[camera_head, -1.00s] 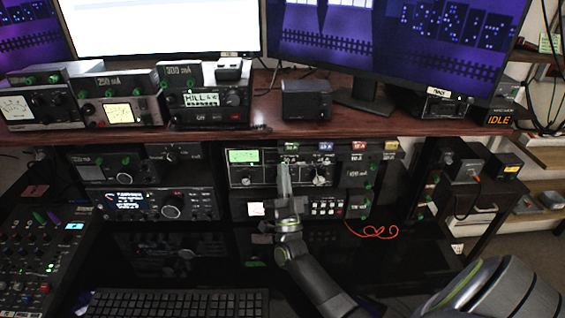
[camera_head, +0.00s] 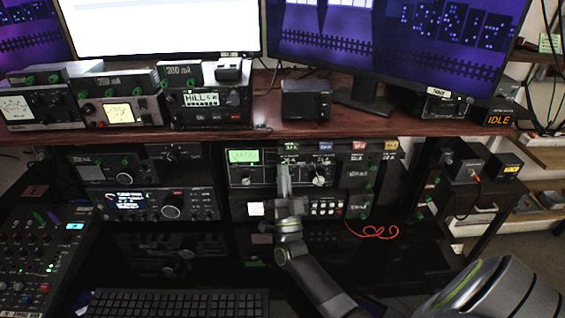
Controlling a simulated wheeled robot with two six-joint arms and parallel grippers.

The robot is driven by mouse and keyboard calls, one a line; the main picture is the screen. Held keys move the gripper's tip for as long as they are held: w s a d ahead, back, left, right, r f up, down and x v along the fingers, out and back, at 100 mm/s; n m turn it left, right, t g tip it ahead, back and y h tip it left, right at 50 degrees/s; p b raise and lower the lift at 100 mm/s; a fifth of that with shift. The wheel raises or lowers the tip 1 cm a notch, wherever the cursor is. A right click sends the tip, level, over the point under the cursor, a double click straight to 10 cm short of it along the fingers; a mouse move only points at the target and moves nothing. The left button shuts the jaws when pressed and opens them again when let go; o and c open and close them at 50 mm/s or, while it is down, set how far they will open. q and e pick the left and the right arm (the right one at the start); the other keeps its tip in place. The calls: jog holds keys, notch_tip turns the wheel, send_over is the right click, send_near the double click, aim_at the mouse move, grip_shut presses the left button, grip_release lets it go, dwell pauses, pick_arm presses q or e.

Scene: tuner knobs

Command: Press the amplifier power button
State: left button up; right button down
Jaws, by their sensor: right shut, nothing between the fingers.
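My right gripper (camera_head: 284,170) is shut and empty. It points away from me at the front of a unit with a green display (camera_head: 244,156) and round knobs, and hides part of that panel. I cannot tell whether the fingertips touch it. My left gripper is not in view.
Several radio units (camera_head: 209,100) and a small black box (camera_head: 306,99) stand on the wooden shelf (camera_head: 345,126). A keyboard (camera_head: 175,302) and a mixer panel (camera_head: 35,255) are in front.

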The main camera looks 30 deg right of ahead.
dwell(0.4)
jog(key=shift+w+d, duration=0.25)
jog(key=shift+w, duration=0.15)
dwell(0.4)
jog(key=shift+s+a, duration=0.25)
jog(key=shift+s, duration=0.2)
jog(key=s+a, duration=0.1)
jog(key=s+a+p, duration=0.1)
jog(key=s, duration=0.1)
jog(key=s+a, duration=0.1)
jog(key=s, duration=0.1)
jog(key=shift+p, duration=0.35)
